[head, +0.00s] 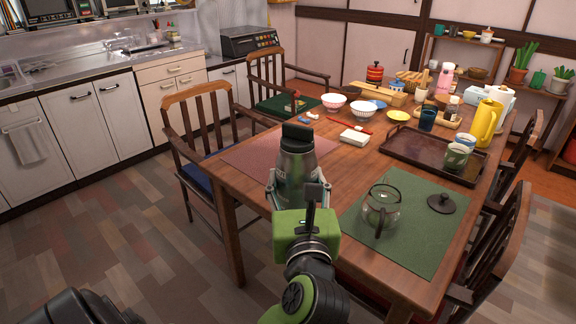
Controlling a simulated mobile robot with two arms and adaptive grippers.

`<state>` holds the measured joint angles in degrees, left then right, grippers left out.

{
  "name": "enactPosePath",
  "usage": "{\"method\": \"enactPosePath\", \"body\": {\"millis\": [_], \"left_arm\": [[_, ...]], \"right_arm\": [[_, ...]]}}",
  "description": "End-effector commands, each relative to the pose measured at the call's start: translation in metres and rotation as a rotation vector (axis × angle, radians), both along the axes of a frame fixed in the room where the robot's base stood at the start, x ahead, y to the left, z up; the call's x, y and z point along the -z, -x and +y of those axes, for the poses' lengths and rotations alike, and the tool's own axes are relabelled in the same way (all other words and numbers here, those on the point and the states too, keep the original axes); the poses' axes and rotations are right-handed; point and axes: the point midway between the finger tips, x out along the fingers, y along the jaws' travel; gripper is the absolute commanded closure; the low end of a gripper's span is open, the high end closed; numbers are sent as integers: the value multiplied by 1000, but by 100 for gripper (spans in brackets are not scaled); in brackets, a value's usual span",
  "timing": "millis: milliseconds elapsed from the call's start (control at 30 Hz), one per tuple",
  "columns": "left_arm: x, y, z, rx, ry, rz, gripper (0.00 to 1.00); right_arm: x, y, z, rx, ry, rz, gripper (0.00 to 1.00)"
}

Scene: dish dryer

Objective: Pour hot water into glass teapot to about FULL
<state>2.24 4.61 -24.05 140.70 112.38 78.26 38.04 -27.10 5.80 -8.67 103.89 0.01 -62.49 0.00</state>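The glass teapot (391,213) stands without its lid on the green mat (415,255) at the near right of the table. It looks clear, and I cannot make out water in it. Its dark lid (440,204) lies to its right on the mat. My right gripper (298,192) is shut around a grey metal flask (297,163) with a dark top, left of the teapot and apart from it. The flask looks upright; its lower part is hidden behind my gripper. My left gripper is out of view.
A dark tray (400,159) with cups (457,156) lies behind the teapot, beside a yellow pitcher (485,122). A pink mat (250,155) lies left of the flask. Bowls (362,110) and a white box (355,137) stand farther back. Chairs (200,125) surround the table.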

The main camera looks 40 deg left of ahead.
Motion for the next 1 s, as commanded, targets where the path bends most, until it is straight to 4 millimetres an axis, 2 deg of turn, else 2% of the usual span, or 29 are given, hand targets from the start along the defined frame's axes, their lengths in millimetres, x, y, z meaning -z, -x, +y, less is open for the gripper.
{"method": "enactPosePath", "body": {"millis": [500,600,800,867,900,1000], "left_arm": [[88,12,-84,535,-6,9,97],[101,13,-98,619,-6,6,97],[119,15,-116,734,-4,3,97],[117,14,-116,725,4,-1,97],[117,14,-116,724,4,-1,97],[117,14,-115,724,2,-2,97]], "right_arm": [[2,6,-3,0,5,10,60],[3,9,-3,0,5,14,60],[3,9,-3,1,6,15,60],[3,9,-4,0,6,15,60],[3,9,-4,0,6,15,70],[3,8,-4,0,7,13,72]]}}
